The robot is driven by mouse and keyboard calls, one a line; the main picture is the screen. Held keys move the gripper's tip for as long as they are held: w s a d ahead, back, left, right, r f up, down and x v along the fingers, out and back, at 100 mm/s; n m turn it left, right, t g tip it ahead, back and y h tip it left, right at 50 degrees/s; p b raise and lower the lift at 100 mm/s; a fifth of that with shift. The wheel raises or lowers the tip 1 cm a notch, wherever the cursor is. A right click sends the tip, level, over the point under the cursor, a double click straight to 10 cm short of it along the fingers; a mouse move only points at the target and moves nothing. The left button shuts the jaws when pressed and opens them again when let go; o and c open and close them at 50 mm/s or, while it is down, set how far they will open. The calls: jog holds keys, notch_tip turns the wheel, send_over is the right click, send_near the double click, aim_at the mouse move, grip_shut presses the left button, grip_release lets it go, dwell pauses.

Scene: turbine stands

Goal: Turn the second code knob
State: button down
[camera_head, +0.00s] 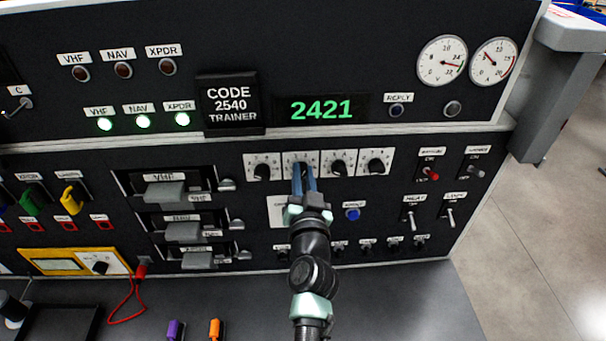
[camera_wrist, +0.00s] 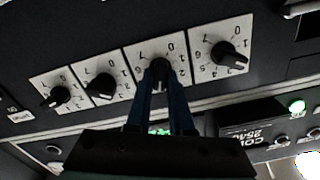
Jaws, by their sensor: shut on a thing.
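A row of several black code knobs on white dial plates sits on the dark panel. The second code knob (camera_wrist: 158,64) from the left in the head view is between my gripper's fingertips. My gripper (camera_head: 303,176) reaches up to it from below; in the wrist view the blue fingers (camera_wrist: 160,88) are closed around the knob. The fingers hide most of its pointer in the head view. The first knob (camera_head: 263,171) is on its left; the third (camera_head: 338,169) and fourth (camera_head: 376,166) are on its right. The green display (camera_head: 321,110) reads 2421. The sign (camera_head: 230,101) reads CODE 2540 TRAINER.
Below the knobs are a blue button (camera_head: 352,214) and a row of small knobs. Handled modules (camera_head: 165,192) stand out on the left. Toggle switches (camera_head: 449,215) are on the right. A dark shelf (camera_head: 400,300) lies in front, mostly bare on its right.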

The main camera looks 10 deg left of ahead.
jog(key=shift+m, duration=0.3)
jog(key=m, duration=0.3)
jog(key=shift+d+f+m, duration=0.1)
jog(key=shift+m, duration=0.2)
jog(key=shift+d+f+m, duration=0.1)
jog(key=shift+m, duration=1.7)
jog(key=c, duration=0.8)
grip_release()
